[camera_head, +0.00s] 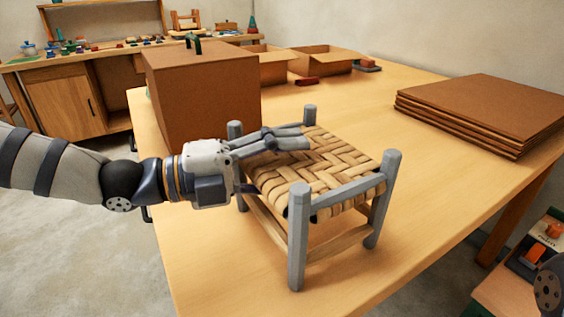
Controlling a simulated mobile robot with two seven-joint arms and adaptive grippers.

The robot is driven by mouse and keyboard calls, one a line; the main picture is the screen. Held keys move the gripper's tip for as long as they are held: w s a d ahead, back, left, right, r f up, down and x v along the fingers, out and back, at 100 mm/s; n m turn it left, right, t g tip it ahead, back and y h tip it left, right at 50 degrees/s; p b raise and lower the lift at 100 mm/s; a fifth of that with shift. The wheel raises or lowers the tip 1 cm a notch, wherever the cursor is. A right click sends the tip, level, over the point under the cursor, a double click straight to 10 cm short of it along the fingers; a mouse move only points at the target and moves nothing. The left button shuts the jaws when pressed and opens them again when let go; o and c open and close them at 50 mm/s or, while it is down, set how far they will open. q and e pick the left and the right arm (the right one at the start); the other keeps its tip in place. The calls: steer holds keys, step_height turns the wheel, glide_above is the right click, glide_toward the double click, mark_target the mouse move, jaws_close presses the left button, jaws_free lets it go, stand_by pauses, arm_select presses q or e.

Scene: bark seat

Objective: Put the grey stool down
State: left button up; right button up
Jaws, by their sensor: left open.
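The grey stool (298,238) has grey posts and a woven tan bark seat (325,172). It stands upright on the wooden table (420,195), near the front edge. My left gripper (308,137) comes in from the left, and its open fingers reach over the left part of the seat. I cannot tell whether the fingers touch the stool. The gripper and its wrist hide part of the stool's left side. My right gripper is not in view.
A closed brown box (205,95) stands just behind my left gripper. Open cartons (325,62) sit farther back. A stack of flat cardboard (485,108) lies at the right. The table between the stool and the stack is clear. A cluttered workbench (75,75) stands behind.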

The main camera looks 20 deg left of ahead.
arm_select(q)
steer(key=shift+a+r, duration=0.15)
steer(key=shift+r, duration=0.1)
steer(key=p+v, duration=0.2)
steer(key=v, duration=0.3)
steer(key=p+v, duration=0.2)
steer(key=v, duration=0.4)
steer(key=shift+s+r, duration=0.1)
steer(key=shift+r, duration=0.1)
steer(key=shift+s+a+f, duration=0.1)
steer(key=shift+a+f, duration=0.2)
steer(key=shift+f, duration=0.05)
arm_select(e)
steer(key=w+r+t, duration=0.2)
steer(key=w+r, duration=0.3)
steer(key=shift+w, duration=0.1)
